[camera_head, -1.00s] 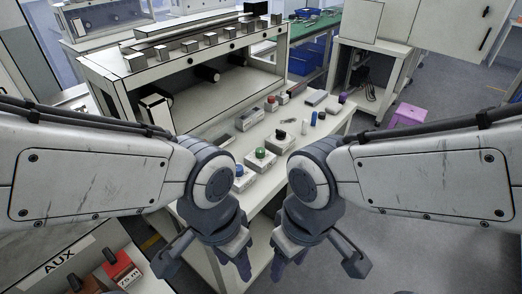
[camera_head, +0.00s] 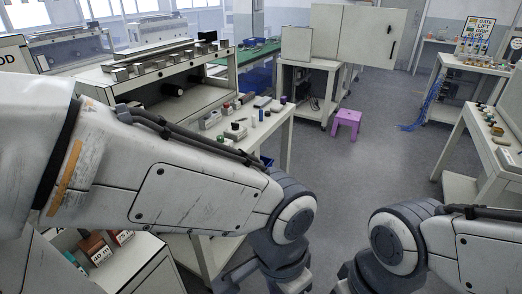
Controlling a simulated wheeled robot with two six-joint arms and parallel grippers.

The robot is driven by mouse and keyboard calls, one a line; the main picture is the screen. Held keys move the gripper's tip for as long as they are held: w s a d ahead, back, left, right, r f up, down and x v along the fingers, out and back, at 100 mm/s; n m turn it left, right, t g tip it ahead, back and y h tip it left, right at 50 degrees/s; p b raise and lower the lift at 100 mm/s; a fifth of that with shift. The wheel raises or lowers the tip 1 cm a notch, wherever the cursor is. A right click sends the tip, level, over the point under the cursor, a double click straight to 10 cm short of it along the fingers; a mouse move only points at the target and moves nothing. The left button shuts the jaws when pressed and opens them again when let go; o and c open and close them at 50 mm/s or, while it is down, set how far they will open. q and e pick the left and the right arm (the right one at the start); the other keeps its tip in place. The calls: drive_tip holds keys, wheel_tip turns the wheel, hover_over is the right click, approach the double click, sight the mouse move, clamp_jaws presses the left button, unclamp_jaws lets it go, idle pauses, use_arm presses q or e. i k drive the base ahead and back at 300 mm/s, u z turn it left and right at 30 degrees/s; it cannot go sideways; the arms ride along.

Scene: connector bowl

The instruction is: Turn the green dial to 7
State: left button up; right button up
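A small green knob (camera_head: 221,139), likely the green dial, just shows above my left forearm on the white workbench (camera_head: 276,125). Its base and any numbers are hidden or too small to read. My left gripper (camera_head: 268,284) hangs low at the bottom centre, in front of the bench and apart from the dial. My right gripper (camera_head: 350,284) is at the bottom edge, mostly cut off, to the right of the left one. The fingertips of both are not clear.
A black-knobbed box (camera_head: 235,131) and small coloured parts stand on the bench. A purple stool (camera_head: 347,123) stands on the floor behind. Another table (camera_head: 482,140) with small items is at the right. Open grey floor (camera_head: 385,165) lies between. A crate of labelled blocks is lower left.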

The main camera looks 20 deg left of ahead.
sight(220, 139)
drive_tip(key=z, duration=0.35)
drive_tip(key=i, duration=1.25)
drive_tip(key=u, duration=1.1)
drive_tip(key=i, duration=0.8)
drive_tip(key=u, duration=0.7)
